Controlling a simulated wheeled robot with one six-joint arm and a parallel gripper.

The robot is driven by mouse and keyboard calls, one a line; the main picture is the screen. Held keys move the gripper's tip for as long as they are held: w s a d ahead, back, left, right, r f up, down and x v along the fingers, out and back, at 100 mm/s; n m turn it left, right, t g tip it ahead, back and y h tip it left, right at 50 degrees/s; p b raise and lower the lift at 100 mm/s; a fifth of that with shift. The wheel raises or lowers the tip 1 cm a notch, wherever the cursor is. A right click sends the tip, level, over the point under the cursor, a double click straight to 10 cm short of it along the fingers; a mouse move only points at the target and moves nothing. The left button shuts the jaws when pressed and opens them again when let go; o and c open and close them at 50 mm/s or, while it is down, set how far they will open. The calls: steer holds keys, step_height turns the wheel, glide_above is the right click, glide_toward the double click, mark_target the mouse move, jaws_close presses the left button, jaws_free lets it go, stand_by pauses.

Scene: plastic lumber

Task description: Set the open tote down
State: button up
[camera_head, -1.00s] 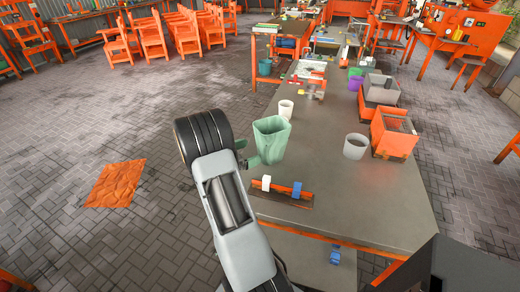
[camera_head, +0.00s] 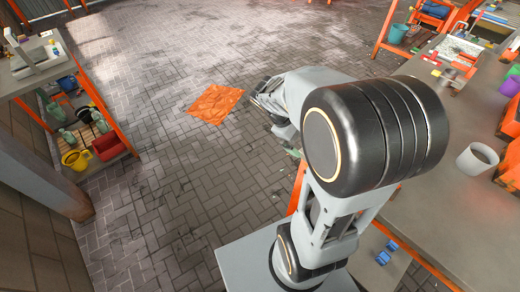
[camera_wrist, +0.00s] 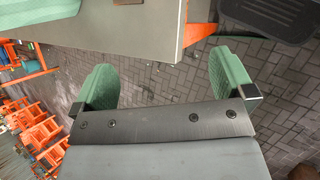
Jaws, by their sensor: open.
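My gripper (camera_wrist: 162,70) shows in the wrist view with its two green finger pads spread apart. Nothing is between them; paved floor and a worktable edge lie beyond. In the head view my arm hides most of the gripper. An orange open-topped tote stands on the right-hand worktable, and only its left part (camera_head: 511,172) shows at the right edge of the head view. Another orange piece (camera_head: 512,118) is cut off just behind it. I cannot tell which of them the task names. My gripper is apart from both.
An orange sheet (camera_head: 216,104) lies on the floor. The worktable (camera_head: 430,215) carries a pale cup (camera_head: 477,160); a blue part (camera_head: 387,250) sits lower down. A shelf unit at left holds a yellow mug (camera_head: 75,158) and a red bin (camera_head: 108,147).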

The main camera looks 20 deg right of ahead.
steer(key=s+a+r+m+t+y, duration=0.1)
steer(key=a+r+m+t+y, duration=0.2)
steer(key=a, duration=1.1)
steer(key=m+t+y, duration=0.1)
steer(key=t+y, duration=0.2)
steer(key=shift+s+a+m+t+y, duration=0.3)
steer(key=shift+s, duration=0.1)
step_height(320, 180, up, 4)
steer(key=p, duration=0.3)
